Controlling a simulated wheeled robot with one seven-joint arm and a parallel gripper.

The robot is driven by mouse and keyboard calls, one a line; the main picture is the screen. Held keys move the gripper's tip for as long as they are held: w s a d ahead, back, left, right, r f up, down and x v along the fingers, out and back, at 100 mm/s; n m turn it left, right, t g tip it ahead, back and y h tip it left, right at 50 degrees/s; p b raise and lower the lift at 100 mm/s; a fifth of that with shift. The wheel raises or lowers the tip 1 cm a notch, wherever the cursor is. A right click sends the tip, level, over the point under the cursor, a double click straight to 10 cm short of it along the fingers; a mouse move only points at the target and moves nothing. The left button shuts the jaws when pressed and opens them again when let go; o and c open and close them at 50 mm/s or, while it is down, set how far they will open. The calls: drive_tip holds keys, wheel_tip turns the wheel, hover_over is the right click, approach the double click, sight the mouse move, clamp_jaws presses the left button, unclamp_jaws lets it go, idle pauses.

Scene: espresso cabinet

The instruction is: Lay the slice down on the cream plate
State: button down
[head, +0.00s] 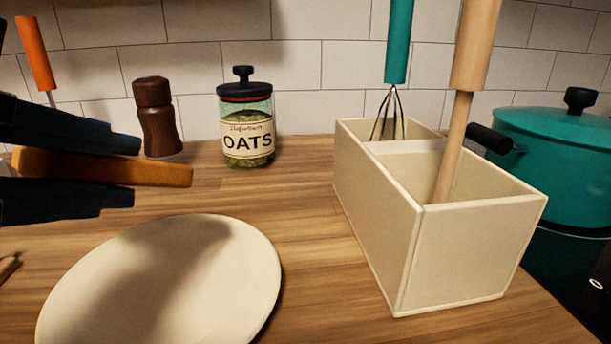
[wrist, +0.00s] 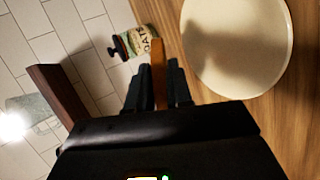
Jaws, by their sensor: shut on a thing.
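The slice (head: 150,170) is a flat orange-brown piece, held level between the two dark fingers of my gripper (head: 118,169) at the left of the head view. My gripper is shut on it, and its far end sticks out past the fingertips. The wrist view also shows the slice (wrist: 158,72) between the fingers (wrist: 158,88). The cream plate (head: 220,285) lies empty on the wooden counter, below and to the right of the slice in the head view. A shadow falls across it. In the wrist view the plate (wrist: 262,40) is right of the fingers. Slice and plate are apart.
A cream divided box (head: 470,255) holding a whisk (head: 398,45) and a wooden-handled tool (head: 470,60) stands right of the plate. An oats jar (head: 247,125) and a dark mill (head: 158,120) stand behind. A teal pot (head: 565,150) is at the far right.

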wheel_tip(320, 180, down, 5)
drive_tip(key=shift+f+b, duration=0.1)
drive_tip(key=shift+b, duration=1.1)
drive_tip(key=shift+f+b, duration=0.6)
drive_tip(key=shift+b, duration=0.3)
drive_tip(key=c, duration=1.2)
unclamp_jaws()
